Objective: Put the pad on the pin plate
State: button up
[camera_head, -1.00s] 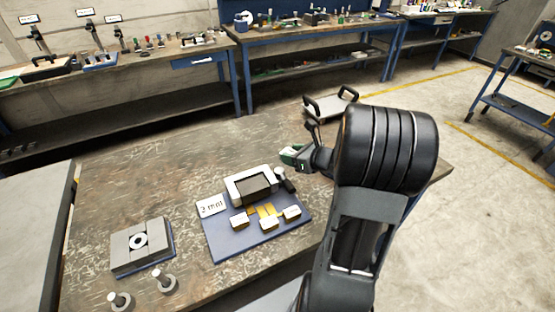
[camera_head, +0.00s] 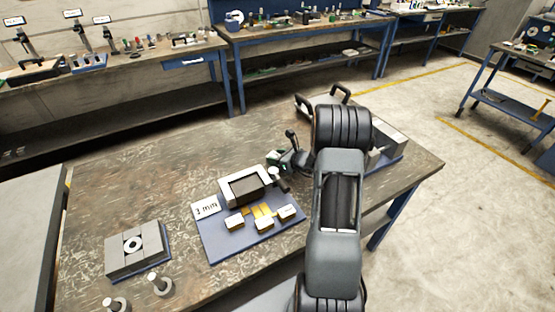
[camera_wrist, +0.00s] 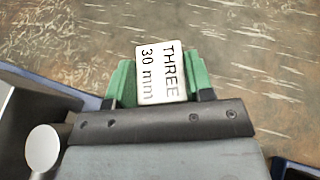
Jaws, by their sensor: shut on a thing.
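My gripper (camera_wrist: 160,78) has green fingers and is shut on a white block (camera_wrist: 161,72) lettered "THREE 30 mm", which may be the pad. It holds the block over bare bench top in the wrist view. In the head view the green fingertips (camera_head: 275,157) are just beyond a white-framed fixture with a dark middle (camera_head: 245,186); the held block is hardly visible there. The fixture stands on a blue plate (camera_head: 222,246) with small brass-coloured blocks and a "3 mm" card. I cannot tell which piece is the pin plate.
A grey block with a white ring (camera_head: 133,244) sits at front left, near two round-topped pins (camera_head: 159,284). A grey block on a blue base (camera_head: 388,146) is partly behind my arm at right. The bench's back left is clear.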

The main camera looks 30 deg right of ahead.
jog(key=shift+f, duration=0.4)
jog(key=shift+f, duration=0.2)
jog(key=o, duration=1.3)
jog(key=shift+o, duration=0.2)
jog(key=shift+r, duration=0.1)
